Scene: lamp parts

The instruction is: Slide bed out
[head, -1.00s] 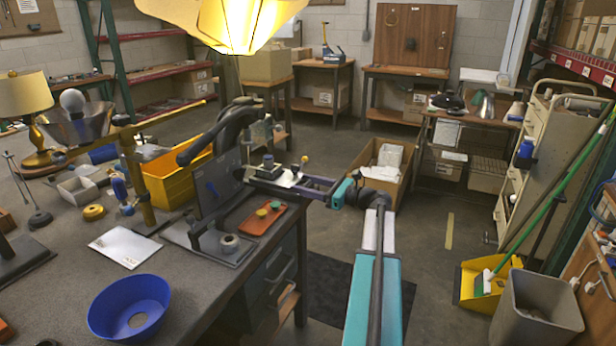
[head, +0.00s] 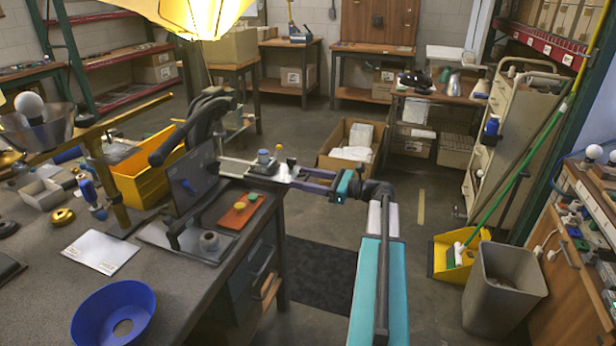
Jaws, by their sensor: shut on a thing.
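A pale flat bed (head: 238,167) sticks out to the right of an upright dark panel (head: 193,180) on the bench, in the head view. A small grey round piece (head: 263,157) stands on the bed. My gripper (head: 284,173) is at the bed's outer right end, shut on it. The fingers are small here, and the exact contact is hard to make out. The bed's inner end is hidden behind the panel.
A red tray (head: 225,225) with small round pieces lies near the bench edge. A blue bowl (head: 85,318) and a white sheet (head: 100,250) are further left. A cardboard box (head: 323,160) stands on the floor beyond the arm.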

